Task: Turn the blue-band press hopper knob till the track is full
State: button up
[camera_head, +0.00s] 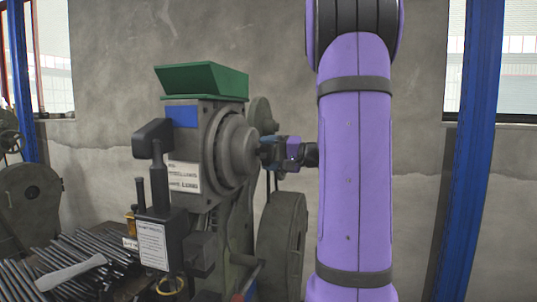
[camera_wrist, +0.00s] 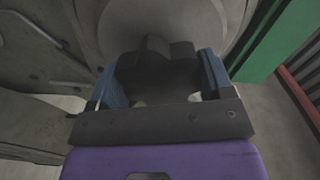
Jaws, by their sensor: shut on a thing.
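The press (camera_head: 205,115) stands left of my arm, with a blue band (camera_head: 181,116) on its upper body and a green hopper (camera_head: 203,80) on top. Round grey stepped discs (camera_head: 232,145) are on the side facing my gripper. My gripper (camera_head: 269,152) reaches in from the right at the discs' centre. In the wrist view, my blue-sided fingers are shut on the dark knob (camera_wrist: 160,62), one on each side of it. The green hopper (camera_wrist: 275,45) also shows at the right there. I cannot make out the track or any rivets in it.
Black rods (camera_head: 75,260) and a light grey tool (camera_head: 70,272) lie on a table at lower left. A large grey wheel (camera_head: 282,240) stands below my gripper. A dark post with a labelled box (camera_head: 152,247) stands before the press. Another machine (camera_head: 25,205) is at far left.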

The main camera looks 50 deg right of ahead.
jog(key=shift+f+n, duration=0.1)
jog(key=shift+n, duration=1)
jog(key=o, duration=0.9)
jog(key=shift+o, duration=0.2)
jog(key=shift+s+d, duration=0.1)
jog(key=v, duration=1)
jog(key=shift+s, duration=0.3)
